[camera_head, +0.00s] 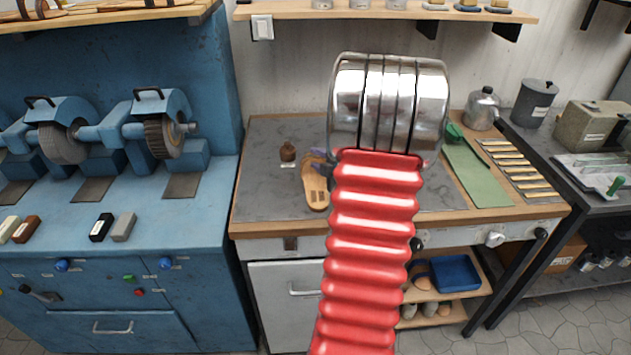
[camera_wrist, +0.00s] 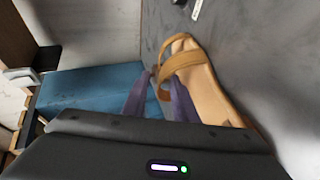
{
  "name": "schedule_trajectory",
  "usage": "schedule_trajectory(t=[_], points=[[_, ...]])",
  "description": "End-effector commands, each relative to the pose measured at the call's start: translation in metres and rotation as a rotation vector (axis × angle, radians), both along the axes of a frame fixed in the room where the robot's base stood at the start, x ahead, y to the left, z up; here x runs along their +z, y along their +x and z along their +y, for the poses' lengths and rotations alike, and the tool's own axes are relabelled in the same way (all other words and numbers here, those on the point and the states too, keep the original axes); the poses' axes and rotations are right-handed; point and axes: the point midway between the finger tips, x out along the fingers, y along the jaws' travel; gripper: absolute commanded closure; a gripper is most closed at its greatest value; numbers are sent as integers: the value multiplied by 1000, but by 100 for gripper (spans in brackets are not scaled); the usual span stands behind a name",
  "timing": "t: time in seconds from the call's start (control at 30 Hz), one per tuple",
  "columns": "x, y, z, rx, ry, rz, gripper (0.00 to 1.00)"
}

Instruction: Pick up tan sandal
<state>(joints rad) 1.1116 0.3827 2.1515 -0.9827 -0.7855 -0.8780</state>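The tan sandal (camera_head: 317,188) lies on the grey top of the workbench, just left of my arm, which hides part of it in the head view. In the wrist view the sandal (camera_wrist: 207,90) has a tan sole and a brown strap, and runs down to the right behind my gripper body. My gripper (camera_wrist: 157,84) shows two purple fingers set apart, so it is open. The strap's left edge is close to the fingertips. I cannot tell whether they touch. In the head view my gripper is mostly hidden behind my arm.
A small brown object (camera_head: 288,151) stands left of the sandal. A green mat (camera_head: 478,178), several wooden strips and a metal pot (camera_head: 483,108) are at the right of the bench. A blue grinding machine (camera_head: 110,130) stands left. A shelf (camera_head: 385,11) hangs above.

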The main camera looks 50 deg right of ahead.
Motion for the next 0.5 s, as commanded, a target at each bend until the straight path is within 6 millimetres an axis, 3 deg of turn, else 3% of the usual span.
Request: schedule_trajectory(t=[0.5], points=[[-3,7,-4,-1,-1,1,74]])
